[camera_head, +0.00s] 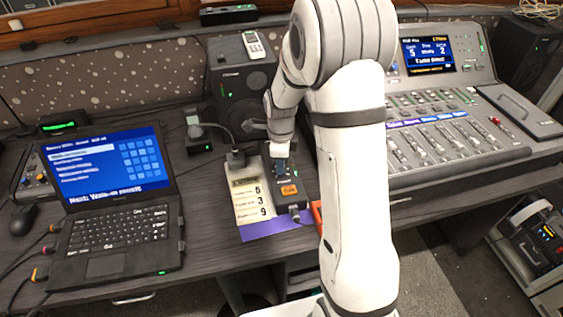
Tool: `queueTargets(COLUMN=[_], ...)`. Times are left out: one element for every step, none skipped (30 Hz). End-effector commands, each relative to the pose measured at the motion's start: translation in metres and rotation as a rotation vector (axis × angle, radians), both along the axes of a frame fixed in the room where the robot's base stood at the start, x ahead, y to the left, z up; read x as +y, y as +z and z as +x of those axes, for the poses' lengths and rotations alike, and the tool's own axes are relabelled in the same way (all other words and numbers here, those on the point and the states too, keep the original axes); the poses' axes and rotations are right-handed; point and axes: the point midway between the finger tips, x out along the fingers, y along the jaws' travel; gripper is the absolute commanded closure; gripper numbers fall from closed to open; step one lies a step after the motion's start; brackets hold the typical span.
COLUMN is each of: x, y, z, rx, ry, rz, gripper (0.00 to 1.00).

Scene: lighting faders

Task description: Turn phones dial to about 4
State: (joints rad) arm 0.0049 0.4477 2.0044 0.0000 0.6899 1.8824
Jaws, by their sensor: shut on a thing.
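My white arm reaches over the desk, and my gripper (279,158) points down at a small dark control box (297,202) with an orange button (289,190). The gripper is at the box's upper part, shut on what appears to be the phones dial. The dial itself is hidden by the gripper, so its pointer and scale cannot be read. A paper card (249,203) with several lines, including the digits 6, 3 and 9, lies left of the box.
An open laptop (112,235) stands at left. A dark speaker (240,95) is behind the box. A mixing console (435,135) with faders and a screen fills the right.

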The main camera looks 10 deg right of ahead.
Motion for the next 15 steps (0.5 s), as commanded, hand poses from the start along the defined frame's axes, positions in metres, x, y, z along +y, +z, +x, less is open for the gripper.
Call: queueTargets(x=[0.0001, 0.0001, 0.0001, 0.0002, 0.0002, 0.0002, 0.0002, 0.0002, 0.0002, 0.0003, 0.0003, 0.0003, 0.0002, 0.0002, 0.0002], y=[0.0007, 0.0007, 0.0007, 0.0007, 0.0007, 0.0007, 0.0006, 0.0006, 0.0005, 0.0005, 0.0005, 0.0004, 0.0004, 0.0003, 0.0003], z=[0.0007, 0.0007, 0.0007, 0.0007, 0.0007, 0.0007, 0.0007, 0.0006, 0.0006, 0.0005, 0.0005, 0.0004, 0.0004, 0.0003, 0.0003], rx=[-0.002, -0.002, -0.002, -0.002, -0.002, -0.002, -0.002, -0.002, -0.002, -0.002, -0.001, -0.001, -0.001, -0.001, -0.001], ry=[0.000, 0.001, 0.001, 0.001, 0.001, 0.001, 0.001, 0.001, 0.002, 0.002, 0.002, 0.002, 0.002, 0.002, 0.002], rz=[0.000, 0.000, 0.000, 0.000, 0.000, 0.000, 0.000, 0.000, 0.000, 0.000, 0.001, 0.000, 0.000, 0.000, 0.000], gripper=[1.00, 1.00, 1.00, 1.00, 1.00, 0.75, 0.72, 0.70, 0.67, 0.64, 0.62, 0.58, 0.56, 0.55, 0.55])
